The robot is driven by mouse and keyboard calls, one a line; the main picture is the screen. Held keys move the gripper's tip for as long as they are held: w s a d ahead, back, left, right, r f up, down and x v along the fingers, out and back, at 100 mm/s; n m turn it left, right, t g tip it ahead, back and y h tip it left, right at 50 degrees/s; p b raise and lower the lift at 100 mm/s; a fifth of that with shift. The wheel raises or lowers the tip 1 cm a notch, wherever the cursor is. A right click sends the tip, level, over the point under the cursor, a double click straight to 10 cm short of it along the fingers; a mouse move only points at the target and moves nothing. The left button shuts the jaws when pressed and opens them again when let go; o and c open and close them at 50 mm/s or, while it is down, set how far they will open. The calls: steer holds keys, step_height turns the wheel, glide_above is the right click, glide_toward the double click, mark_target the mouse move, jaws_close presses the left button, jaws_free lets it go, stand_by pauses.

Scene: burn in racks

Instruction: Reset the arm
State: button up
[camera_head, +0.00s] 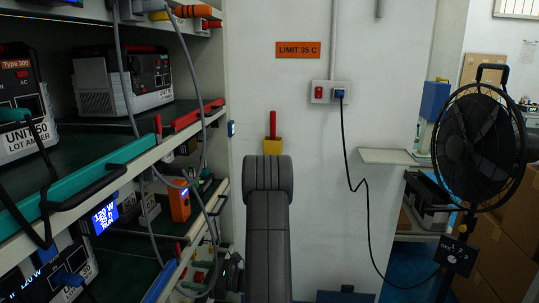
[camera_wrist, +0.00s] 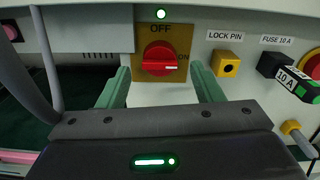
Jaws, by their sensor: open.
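In the wrist view my gripper (camera_wrist: 160,90) is open, its two green fingers apart. Between and beyond the fingers is a red rotary switch (camera_wrist: 160,58) on a yellow plate marked OFF and ON. The white mark on its knob points right, toward ON. I see nothing held between the fingers, and cannot tell whether they touch the plate. In the head view my dark grey arm (camera_head: 267,235) stands in the middle of the picture, in front of the wall.
Right of the switch are a yellow lock pin (camera_wrist: 227,66), a black fuse holder (camera_wrist: 273,64) and a 10 A fuse (camera_wrist: 296,84). A grey cable (camera_wrist: 45,60) hangs at left. In the head view, rack shelves (camera_head: 130,155) fill the left and a fan (camera_head: 480,145) stands right.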

mark_target(185, 274)
steer(key=s+d, duration=0.2)
steer(key=d, duration=0.9)
steer(key=a, duration=0.4)
steer(key=w+a, duration=0.1)
steer(key=a, duration=0.4)
steer(key=w+a, duration=0.1)
steer(key=a, duration=0.4)
steer(key=shift+w+a, duration=0.1)
steer(key=shift+w, duration=0.05)
steer(key=shift+d+n+b, duration=0.35)
steer(key=shift+n, duration=2.4)
steer(key=shift+d+n+b, duration=0.3)
steer(key=shift+d+n, duration=0.05)
steer(key=shift+n, duration=2.45)
steer(key=shift+d+n+b, duration=0.35)
steer(key=shift+n, duration=2.4)
